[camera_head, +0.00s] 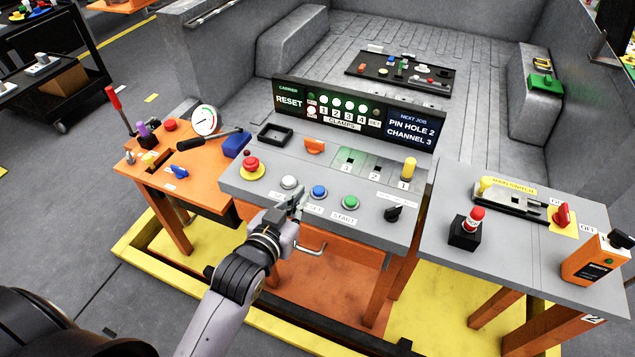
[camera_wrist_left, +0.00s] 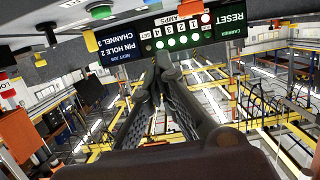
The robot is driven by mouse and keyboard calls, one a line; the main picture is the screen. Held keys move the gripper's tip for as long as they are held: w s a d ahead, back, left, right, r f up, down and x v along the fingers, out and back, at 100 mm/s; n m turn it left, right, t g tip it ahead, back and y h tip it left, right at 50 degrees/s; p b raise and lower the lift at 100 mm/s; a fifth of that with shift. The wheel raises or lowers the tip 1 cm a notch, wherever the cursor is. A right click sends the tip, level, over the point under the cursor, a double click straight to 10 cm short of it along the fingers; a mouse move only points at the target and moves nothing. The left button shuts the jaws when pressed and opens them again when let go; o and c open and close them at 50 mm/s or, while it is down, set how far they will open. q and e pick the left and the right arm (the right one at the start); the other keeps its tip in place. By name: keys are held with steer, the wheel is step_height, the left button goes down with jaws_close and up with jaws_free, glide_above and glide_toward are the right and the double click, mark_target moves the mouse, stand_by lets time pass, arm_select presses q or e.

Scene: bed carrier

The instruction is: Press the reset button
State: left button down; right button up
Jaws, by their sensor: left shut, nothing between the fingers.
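The grey control panel (camera_head: 265,197) has a row of buttons along its front. A blue button (camera_head: 319,191) has a label below it that reads "SET", its start hidden by my gripper. A white button (camera_head: 289,182) sits to its left and a green button (camera_head: 350,202) marked START to its right. My left gripper (camera_head: 298,197) is shut and empty, by the panel's front edge just below the white and blue buttons. I cannot tell if it touches the panel. In the left wrist view its fingers (camera_wrist_left: 165,70) are together, and the green button (camera_wrist_left: 101,11) shows at the top.
A red mushroom button (camera_head: 251,165) on yellow stands left of the white one. A black selector knob (camera_head: 393,213) is at the right. Behind stands a display (camera_head: 290,101) reading RESET. An orange table (camera_head: 205,168) and another grey table (camera_head: 450,190) flank the panel.

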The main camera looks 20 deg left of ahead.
arm_select(q)
steer(key=shift+r, duration=0.25)
steer(key=shift+w, duration=0.15)
steer(key=p, duration=0.2)
glide_above(319, 191)
steer(key=s, duration=0.2)
step_height(319, 191, down, 2)
steer(key=shift+s+f, duration=0.1)
steer(key=f, duration=0.1)
steer(key=w+f, duration=0.1)
steer(key=f, duration=0.1)
steer(key=shift+f, duration=0.1)
steer(key=shift+s+f, duration=0.15)
steer(key=shift+f, duration=0.4)
